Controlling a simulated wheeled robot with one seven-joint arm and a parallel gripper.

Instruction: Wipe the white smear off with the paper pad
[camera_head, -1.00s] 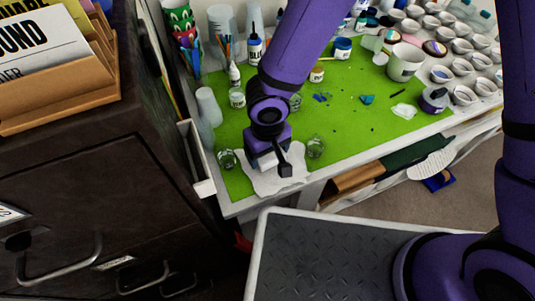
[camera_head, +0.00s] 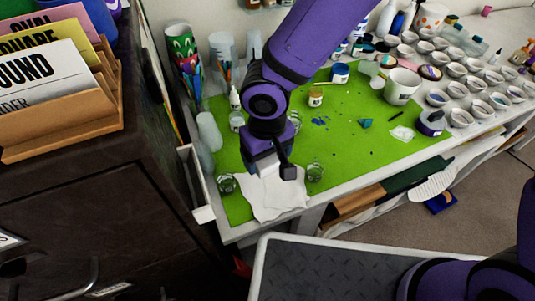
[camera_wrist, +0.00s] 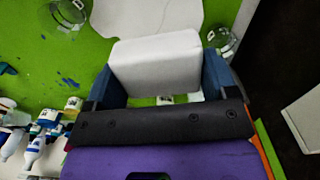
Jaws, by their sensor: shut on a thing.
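My gripper (camera_head: 272,168) is shut on the paper pad, a thick white block (camera_wrist: 155,68) between its two blue fingers in the wrist view. In the head view the pad's white side (camera_head: 262,165) shows just under my gripper. The white smear (camera_head: 275,199) is a wavy-edged flat patch near the front left edge of the green mat (camera_head: 345,145). It also shows beyond the pad in the wrist view (camera_wrist: 150,17). The pad is over the smear's far part, which it hides. I cannot tell whether the pad touches it.
Small clear glass jars stand left (camera_head: 227,183) and right (camera_head: 315,171) of the smear, close to my gripper. A white mug (camera_head: 402,86) and several small cups stand at the right. A dark cabinet (camera_head: 100,200) rises on the left.

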